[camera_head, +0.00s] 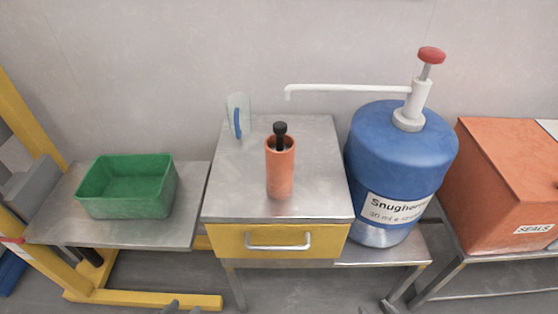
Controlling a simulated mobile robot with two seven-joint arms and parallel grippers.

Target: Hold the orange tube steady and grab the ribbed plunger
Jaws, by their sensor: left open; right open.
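The orange tube (280,175) stands upright on the steel top of the small drawer cabinet, near its middle. The black ribbed plunger (280,133) sticks up out of the tube's open top; its lower part is hidden inside the tube. My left gripper (184,308) shows only as grey fingertips at the bottom edge, apart and empty, below and left of the tube. My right gripper (361,310) barely shows at the bottom edge, right of the tube, and is open. Both grippers are well clear of the tube and plunger.
A clear cup with a blue strip (238,118) stands behind the tube at the left. A green bin (127,185) sits on the left steel table. A blue pump drum (400,155) stands close at the right, its white spout (345,89) reaching over the cabinet. An orange box (510,185) is farther right.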

